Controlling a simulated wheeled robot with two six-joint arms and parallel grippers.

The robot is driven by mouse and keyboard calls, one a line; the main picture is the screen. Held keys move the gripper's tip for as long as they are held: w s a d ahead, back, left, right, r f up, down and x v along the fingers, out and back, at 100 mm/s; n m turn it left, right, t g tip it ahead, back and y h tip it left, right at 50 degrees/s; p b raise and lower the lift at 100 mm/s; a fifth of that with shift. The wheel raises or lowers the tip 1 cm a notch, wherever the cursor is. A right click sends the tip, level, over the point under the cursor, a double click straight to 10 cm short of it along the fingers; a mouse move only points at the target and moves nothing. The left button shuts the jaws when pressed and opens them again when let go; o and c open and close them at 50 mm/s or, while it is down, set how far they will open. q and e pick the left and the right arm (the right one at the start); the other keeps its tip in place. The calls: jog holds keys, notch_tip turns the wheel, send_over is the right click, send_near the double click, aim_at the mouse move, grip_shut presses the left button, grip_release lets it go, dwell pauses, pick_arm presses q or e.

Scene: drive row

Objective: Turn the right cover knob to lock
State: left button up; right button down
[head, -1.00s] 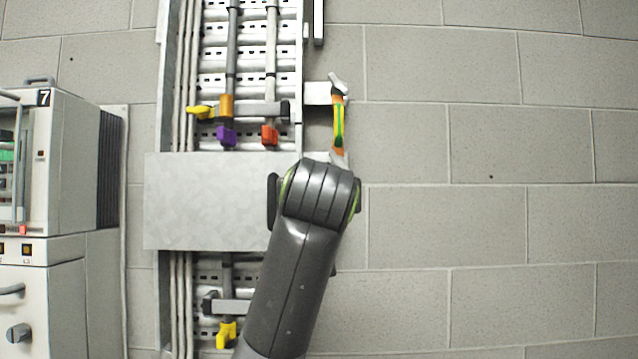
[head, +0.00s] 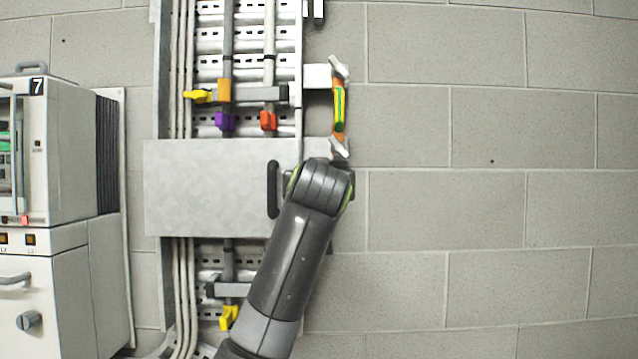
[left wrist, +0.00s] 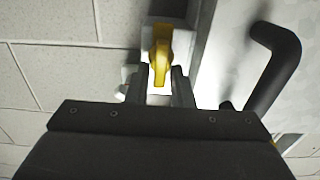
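The grey metal cover (head: 205,190) lies flat across the vertical rail in the head view, with a black handle (head: 272,190) near its right end. My arm reaches up over the cover's right edge there and hides my left gripper and the knob behind it. In the left wrist view a yellow knob (left wrist: 161,52) stands on a pale mount beside the cover, with the black handle (left wrist: 275,65) to its right. My left gripper (left wrist: 158,82) is open there; its fingers are apart, with the knob's lower end between or just beyond their tips. Contact cannot be told. My right gripper is not in view.
An orange and green tool-like piece (head: 339,108) is at the rail's right, above my arm. Yellow pieces (head: 198,97) (head: 229,317) sit above and below the cover. A white cabinet (head: 45,200) marked 7 stands at left. The block wall (head: 500,200) at right is clear.

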pick_arm(q)
grip_shut()
jog(key=shift+m, duration=0.3)
jog(key=m+b, duration=0.1)
jog(key=m, duration=0.4)
jog(key=m+b, duration=0.2)
jog(key=m, duration=0.4)
jog(key=d+f+m+b, duration=0.1)
jog(key=m, duration=0.5)
jog(key=shift+d, duration=0.1)
jog(key=shift+f+m, duration=0.1)
jog(key=shift+m, duration=0.2)
jog(key=o, duration=0.5)
grip_release()
jog(key=shift+o, duration=0.2)
